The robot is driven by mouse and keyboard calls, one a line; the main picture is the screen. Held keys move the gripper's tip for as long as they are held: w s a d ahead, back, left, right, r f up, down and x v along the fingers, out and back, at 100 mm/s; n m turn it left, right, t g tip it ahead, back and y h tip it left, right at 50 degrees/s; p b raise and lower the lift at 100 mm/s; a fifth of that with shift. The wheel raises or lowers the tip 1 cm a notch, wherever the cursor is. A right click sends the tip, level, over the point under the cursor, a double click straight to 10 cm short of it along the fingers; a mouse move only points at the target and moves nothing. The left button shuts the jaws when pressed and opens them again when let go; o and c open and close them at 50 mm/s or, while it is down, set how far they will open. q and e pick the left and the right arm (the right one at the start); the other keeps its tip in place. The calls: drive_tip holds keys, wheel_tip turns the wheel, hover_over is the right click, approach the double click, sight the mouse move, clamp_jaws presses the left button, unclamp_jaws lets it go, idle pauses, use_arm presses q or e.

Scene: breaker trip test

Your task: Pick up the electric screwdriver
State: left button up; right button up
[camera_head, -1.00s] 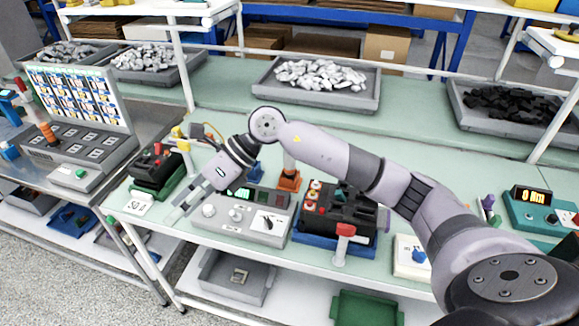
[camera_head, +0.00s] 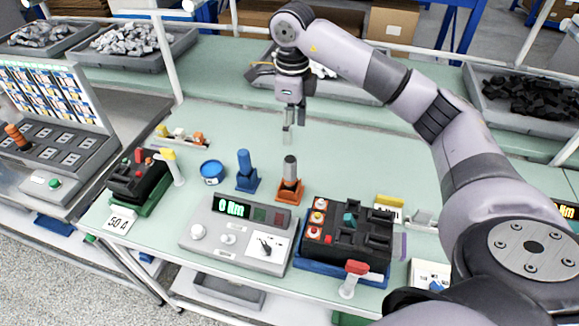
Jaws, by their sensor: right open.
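A dark-topped cylindrical tool (camera_head: 290,166) stands upright in an orange holder (camera_head: 289,190) on the green bench. A blue upright tool (camera_head: 244,163) stands in a blue holder (camera_head: 246,184) just to its left. Either could be the electric screwdriver; I cannot tell which from their shapes. My right gripper (camera_head: 288,135) points down, open and empty, above and behind the orange holder in the picture, apart from both tools. My left gripper is not in view.
A grey test box with a display (camera_head: 238,232) and a black breaker unit on a blue base (camera_head: 345,235) stand in front of the holders. A small blue tub (camera_head: 212,172) is at left. A red-topped post (camera_head: 354,278) stands at the front. The bench centre right is clear.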

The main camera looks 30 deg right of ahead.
sight(292, 158)
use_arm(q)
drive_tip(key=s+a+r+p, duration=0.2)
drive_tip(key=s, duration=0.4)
use_arm(e)
drive_tip(key=f, duration=0.4)
drive_tip(key=s+f, duration=0.1)
drive_tip(key=f, duration=0.2)
drive_tip(key=shift+a, duration=0.3)
wheel_tip(292, 158, down, 3)
drive_tip(key=shift+w+d+r+p, duration=0.1)
drive_tip(key=shift+w+p, duration=0.05)
drive_tip(key=shift+p, duration=0.35)
drive_tip(key=shift+f+p, duration=0.5)
drive_tip(key=shift+f, duration=0.25)
drive_tip(key=f+p, duration=0.1)
drive_tip(key=f, duration=0.2)
drive_tip(key=shift+a+f+p, duration=0.35)
drive_tip(key=shift+p, duration=0.05)
drive_tip(key=shift+f, duration=0.4)
drive_tip(key=shift+c, duration=1.4)
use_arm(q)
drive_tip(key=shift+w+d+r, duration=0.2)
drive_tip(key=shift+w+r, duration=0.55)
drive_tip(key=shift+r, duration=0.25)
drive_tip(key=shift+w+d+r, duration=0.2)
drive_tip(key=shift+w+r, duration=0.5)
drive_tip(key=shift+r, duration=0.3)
use_arm(e)
clamp_jaws()
